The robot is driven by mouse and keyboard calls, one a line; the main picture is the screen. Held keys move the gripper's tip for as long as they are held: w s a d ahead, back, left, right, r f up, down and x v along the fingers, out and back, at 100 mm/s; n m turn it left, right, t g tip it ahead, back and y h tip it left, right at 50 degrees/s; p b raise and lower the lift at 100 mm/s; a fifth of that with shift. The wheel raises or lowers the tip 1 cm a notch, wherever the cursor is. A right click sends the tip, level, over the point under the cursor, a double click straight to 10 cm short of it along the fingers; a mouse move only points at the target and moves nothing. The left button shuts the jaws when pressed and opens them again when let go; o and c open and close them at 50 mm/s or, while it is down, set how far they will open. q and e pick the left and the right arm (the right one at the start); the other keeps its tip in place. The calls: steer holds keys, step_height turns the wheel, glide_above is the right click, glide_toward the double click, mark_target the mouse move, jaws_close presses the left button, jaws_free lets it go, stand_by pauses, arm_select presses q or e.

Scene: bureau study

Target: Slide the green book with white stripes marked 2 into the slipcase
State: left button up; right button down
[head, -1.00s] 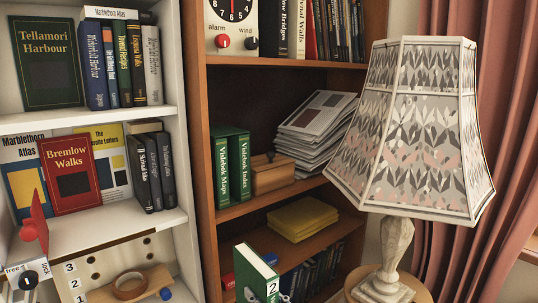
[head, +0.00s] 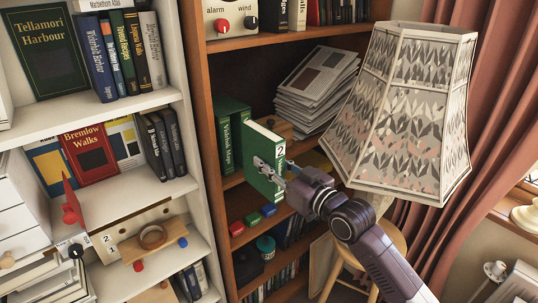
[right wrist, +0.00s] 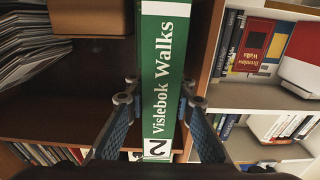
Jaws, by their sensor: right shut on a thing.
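The green book with white stripes marked 2 (head: 262,150) is upright in front of the brown bookcase's middle shelf. In the right wrist view its spine (right wrist: 158,60) reads "Vislebok Walks", with the 2 at the end nearest the camera. My right gripper (head: 272,172) is shut on this book, with one finger on each side of it. Two green volumes stand on the middle shelf behind; the nearer spine, Vislebok Maps (head: 225,141), shows, and the held book partly covers the other. I cannot make out a separate slipcase. My left gripper is not in view.
A lamp (head: 400,115) stands close on the right of my right arm. Stacked papers (head: 312,88) and a partly hidden wooden box (head: 272,126) are on the middle shelf. A white bookcase (head: 130,105) is at the left. Red, green and blue pieces (head: 252,219) lie on the shelf below.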

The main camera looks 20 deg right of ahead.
mark_target(249, 147)
steer(key=shift+b+x, duration=0.55)
steer(key=shift+x, duration=1.1)
steer(key=shift+w+a+r, duration=0.1)
steer(key=shift+w+r, duration=0.05)
steer(key=shift+r+p, duration=0.1)
steer(key=shift+p, duration=0.35)
steer(key=shift+b+x, duration=0.3)
steer(key=shift+x, duration=2.05)
stand_by(0.5)
steer(key=shift+b+x, duration=0.4)
steer(key=shift+x, duration=1.1)
stand_by(0.6)
